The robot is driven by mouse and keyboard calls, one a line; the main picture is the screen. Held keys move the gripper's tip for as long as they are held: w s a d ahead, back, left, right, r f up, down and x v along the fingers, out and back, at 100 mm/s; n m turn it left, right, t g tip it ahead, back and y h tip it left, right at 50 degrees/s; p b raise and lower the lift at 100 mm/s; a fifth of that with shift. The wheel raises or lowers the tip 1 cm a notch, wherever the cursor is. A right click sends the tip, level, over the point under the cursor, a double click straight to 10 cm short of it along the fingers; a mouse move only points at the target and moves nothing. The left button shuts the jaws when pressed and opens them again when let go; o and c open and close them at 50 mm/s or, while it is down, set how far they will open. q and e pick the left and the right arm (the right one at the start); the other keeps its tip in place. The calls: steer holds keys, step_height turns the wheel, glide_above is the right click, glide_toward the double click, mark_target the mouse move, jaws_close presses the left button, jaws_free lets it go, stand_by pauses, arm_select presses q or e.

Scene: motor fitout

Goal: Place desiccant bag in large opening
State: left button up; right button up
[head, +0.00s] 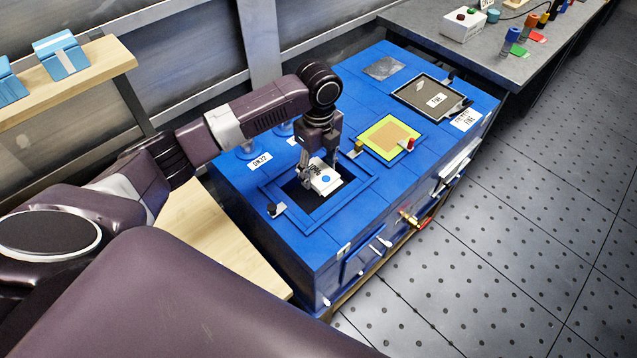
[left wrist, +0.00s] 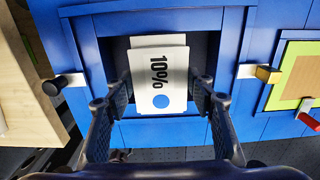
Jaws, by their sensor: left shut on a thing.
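The desiccant bag (head: 325,183) is a flat white packet with black print and a blue dot. The large opening (head: 305,203) is a dark square hole with a raised blue frame in the top of the blue motor housing. My left gripper (head: 320,170) points down over the opening and is shut on the bag. Its fingers (left wrist: 160,97) stand on either side of it. Whether the bag touches the opening's floor cannot be told. My right gripper is not in view.
A yellow-green framed panel (head: 390,138) and a dark framed panel (head: 432,96) lie farther along the housing. Black and coloured clamps stand around the frames. A wooden shelf (head: 105,65) is at upper left. A grey bench (head: 460,50) stands behind; perforated floor is clear at right.

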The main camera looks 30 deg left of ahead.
mark_target(319, 173)
arm_select(q)
steer(key=shift+f, duration=3.1)
steer(key=shift+f, duration=0.2)
steer(key=o, duration=1.3)
steer(key=shift+o, duration=0.2)
step_height(319, 173, up, 12)
steer(key=shift+r, duration=0.2)
